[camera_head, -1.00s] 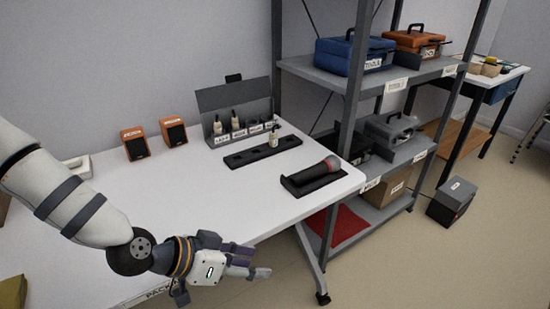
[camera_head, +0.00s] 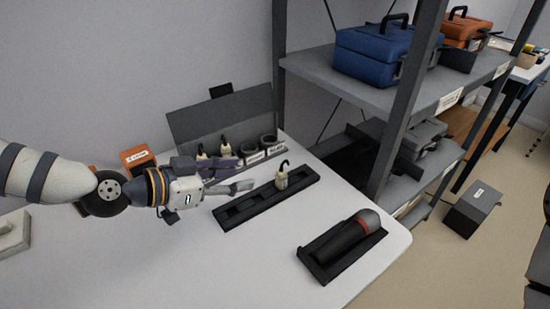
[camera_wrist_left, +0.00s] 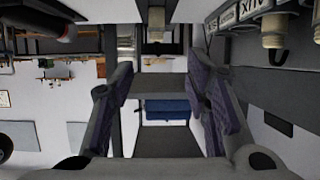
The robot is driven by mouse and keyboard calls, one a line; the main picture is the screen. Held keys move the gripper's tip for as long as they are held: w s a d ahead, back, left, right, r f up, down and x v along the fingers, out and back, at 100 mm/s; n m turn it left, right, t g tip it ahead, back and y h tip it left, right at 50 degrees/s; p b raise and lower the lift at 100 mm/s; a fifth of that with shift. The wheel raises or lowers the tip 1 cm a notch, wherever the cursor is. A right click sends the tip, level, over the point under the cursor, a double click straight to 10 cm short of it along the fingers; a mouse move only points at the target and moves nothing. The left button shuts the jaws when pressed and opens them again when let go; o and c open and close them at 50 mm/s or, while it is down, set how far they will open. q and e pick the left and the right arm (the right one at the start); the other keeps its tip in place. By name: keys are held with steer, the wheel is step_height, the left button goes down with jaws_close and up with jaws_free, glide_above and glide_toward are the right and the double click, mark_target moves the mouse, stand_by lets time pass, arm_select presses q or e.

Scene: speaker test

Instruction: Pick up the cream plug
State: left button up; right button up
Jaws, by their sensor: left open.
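A cream plug (camera_head: 282,180) with a dark hooked cable stub stands upright in a black slotted strip (camera_head: 240,211) on the white table. It also shows at the top centre of the left wrist view (camera_wrist_left: 156,18). Two more cream plugs, one on the left (camera_head: 201,153) and one beside it (camera_head: 225,149), stand in the labelled grey rack behind. My left gripper (camera_head: 246,174) is open and empty, just left of the strip's plug, its fingers pointing towards it. In the left wrist view the fingers (camera_wrist_left: 160,75) are spread apart, without touching the plug. My right gripper is not visible.
A dark microphone-like thing (camera_head: 364,222) lies in a black tray (camera_head: 318,268) near the table's right end. An orange speaker (camera_head: 138,157) stands behind my left arm. A shelf post (camera_head: 405,110) rises at the right. The front table area is clear.

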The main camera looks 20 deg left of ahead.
mark_target(277, 174)
arm_select(q)
steer(key=w+d+f+b, duration=0.1)
steer(key=w+d+f, duration=0.2)
steer(key=shift+d+b, duration=0.15)
steer(key=shift+b, duration=0.25)
steer(key=b+x, duration=0.1)
steer(key=x, duration=0.5)
steer(key=shift+w, duration=0.15)
steer(key=shift+w+d+r, duration=0.1)
steer(key=shift+w, duration=0.15)
steer(key=shift+r, duration=0.15)
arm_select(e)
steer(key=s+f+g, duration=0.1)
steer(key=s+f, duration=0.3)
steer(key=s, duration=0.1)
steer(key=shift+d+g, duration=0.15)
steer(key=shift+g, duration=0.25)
arm_select(q)
jaws_close()
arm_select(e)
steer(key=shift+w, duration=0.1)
